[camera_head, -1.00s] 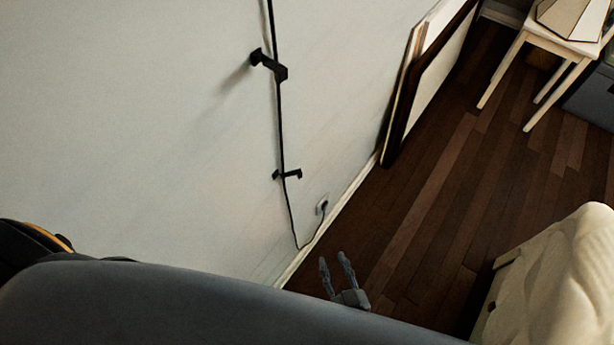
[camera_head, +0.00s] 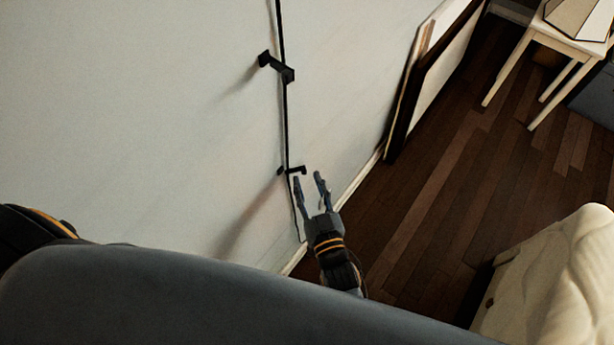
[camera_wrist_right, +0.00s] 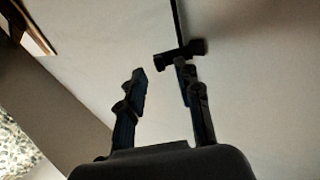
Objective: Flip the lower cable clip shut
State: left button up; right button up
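The lower cable clip (camera_head: 294,170) is a small black piece on the white wall, on the black cable (camera_head: 285,115). Its arm sticks out from the wall, so it looks open. My right gripper (camera_head: 310,182) is open and empty, with its fingertips just below the clip in the head view. In the right wrist view the clip (camera_wrist_right: 180,54) shows just beyond the right-hand finger of the gripper (camera_wrist_right: 162,78); I cannot tell whether they touch. The upper cable clip (camera_head: 276,67) also sticks out from the wall. My left gripper is not in view.
A framed panel (camera_head: 437,75) leans on the wall to the right. A white table (camera_head: 540,40) stands at the back right. The bed (camera_head: 560,285) is at the lower right. Dark wooden floor (camera_head: 430,200) lies open between them.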

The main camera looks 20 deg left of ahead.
jog(key=shift+x, duration=0.9)
jog(key=shift+c, duration=0.2)
grip_shut()
